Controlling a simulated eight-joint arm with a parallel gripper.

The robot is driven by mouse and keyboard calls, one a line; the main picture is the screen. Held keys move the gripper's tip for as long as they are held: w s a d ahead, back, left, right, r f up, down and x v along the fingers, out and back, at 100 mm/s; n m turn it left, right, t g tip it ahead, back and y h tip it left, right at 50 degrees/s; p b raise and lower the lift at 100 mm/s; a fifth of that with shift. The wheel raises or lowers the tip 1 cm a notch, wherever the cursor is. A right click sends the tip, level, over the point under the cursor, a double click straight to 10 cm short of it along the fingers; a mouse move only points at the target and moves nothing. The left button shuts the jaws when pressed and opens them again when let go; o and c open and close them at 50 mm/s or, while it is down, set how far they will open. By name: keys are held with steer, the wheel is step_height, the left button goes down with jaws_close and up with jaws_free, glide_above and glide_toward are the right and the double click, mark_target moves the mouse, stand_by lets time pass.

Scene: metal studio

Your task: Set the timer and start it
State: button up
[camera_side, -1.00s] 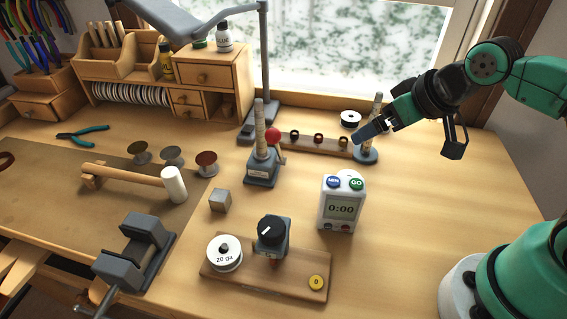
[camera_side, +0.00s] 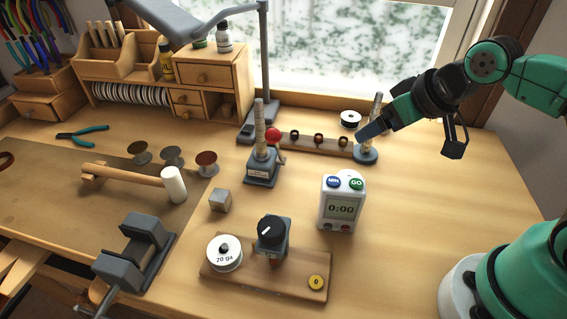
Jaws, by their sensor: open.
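The timer (camera_side: 341,203) is a white upright box on the bench, right of the middle. Its display (camera_side: 341,209) reads 0:00. On its top are a blue button (camera_side: 333,182) marked MIN and a green button (camera_side: 356,184) marked GO. Small buttons, one of them red, show low on its front. My gripper (camera_side: 412,143) is open and empty, above and to the right of the timer, clear of it. One finger points left near a ring mandrel; the other hangs at the right.
A ring mandrel (camera_side: 367,153) stands just beyond my gripper's left finger. A wooden board with a black dial (camera_side: 272,232) and a wire spool (camera_side: 224,253) lies front left of the timer. A mandrel with a red knob (camera_side: 273,135) stands behind left. The bench right of the timer is clear.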

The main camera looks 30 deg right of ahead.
steer(key=a+r+n, duration=0.1)
steer(key=a+r+n+g, duration=0.2)
steer(key=r, duration=0.1)
steer(key=shift+w+a+y, duration=0.2)
steer(key=shift+w+y, duration=0.1)
steer(key=shift+w, duration=0.05)
jaws_close()
steer(key=s+a+r+n+g, duration=0.1)
steer(key=a+r+n+g, duration=0.4)
steer(key=a+r+n, duration=0.1)
steer(key=shift+s+r, duration=0.2)
steer(key=shift+r, duration=0.2)
